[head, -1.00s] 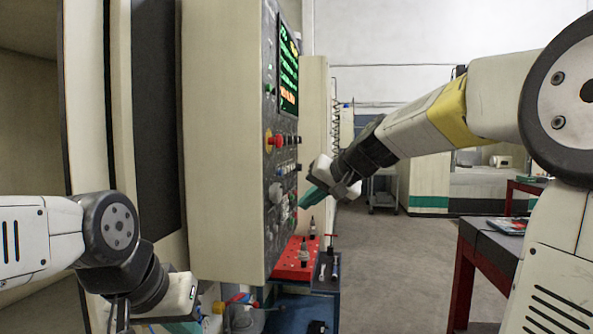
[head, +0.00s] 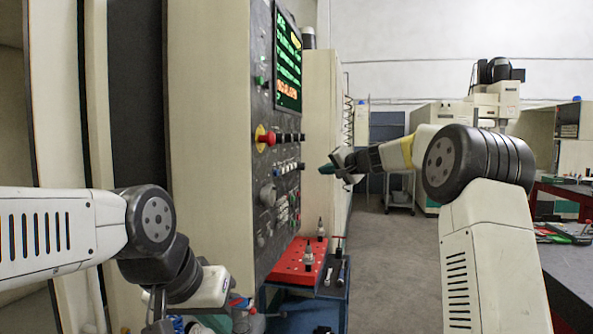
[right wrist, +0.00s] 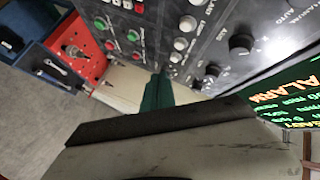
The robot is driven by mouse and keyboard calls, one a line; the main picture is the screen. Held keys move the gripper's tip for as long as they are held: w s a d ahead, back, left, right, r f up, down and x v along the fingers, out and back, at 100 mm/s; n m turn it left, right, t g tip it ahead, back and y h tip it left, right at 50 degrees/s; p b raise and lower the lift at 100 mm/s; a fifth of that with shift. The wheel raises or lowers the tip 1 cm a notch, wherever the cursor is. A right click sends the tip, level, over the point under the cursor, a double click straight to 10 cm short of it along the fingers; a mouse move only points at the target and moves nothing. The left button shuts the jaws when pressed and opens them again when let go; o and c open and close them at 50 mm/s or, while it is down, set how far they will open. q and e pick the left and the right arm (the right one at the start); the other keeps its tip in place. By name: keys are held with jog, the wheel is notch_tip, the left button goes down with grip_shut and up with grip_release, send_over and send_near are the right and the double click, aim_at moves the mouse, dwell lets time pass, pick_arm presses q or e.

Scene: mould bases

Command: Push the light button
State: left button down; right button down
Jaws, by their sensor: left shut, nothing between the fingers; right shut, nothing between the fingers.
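The control panel (head: 262,165) is a dark upright face on the cream machine cabinet, with rows of buttons and knobs below a lit screen (head: 287,64). My right gripper (head: 323,169) is shut and empty, its teal fingertips pointing at the panel from the right, level with a row of small buttons (head: 287,168). In the right wrist view the shut teal fingers (right wrist: 157,92) lie in front of the panel's lower edge; contact cannot be told. Labels are too small to tell the light button. My left gripper (head: 180,324) is low at left, partly cut off.
A red emergency stop (head: 265,138) sticks out of the panel. Below stands a blue cart with a red perforated tray (head: 298,262) holding tool holders. A dark table (head: 568,265) stands at right. The floor between is clear.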

aim_at(286, 169)
jog(key=shift+w+d, duration=0.1)
jog(key=shift+w, duration=0.1)
jog(key=w+a, duration=0.1)
jog(key=a, duration=0.7)
jog(key=shift+w+a, duration=0.35)
jog(key=shift+a, duration=0.15)
dwell(1.9)
jog(key=shift+a, duration=0.3)
jog(key=shift+w+a, duration=0.15)
jog(key=shift+a, duration=0.25)
dwell(0.8)
jog(key=shift+d, duration=0.8)
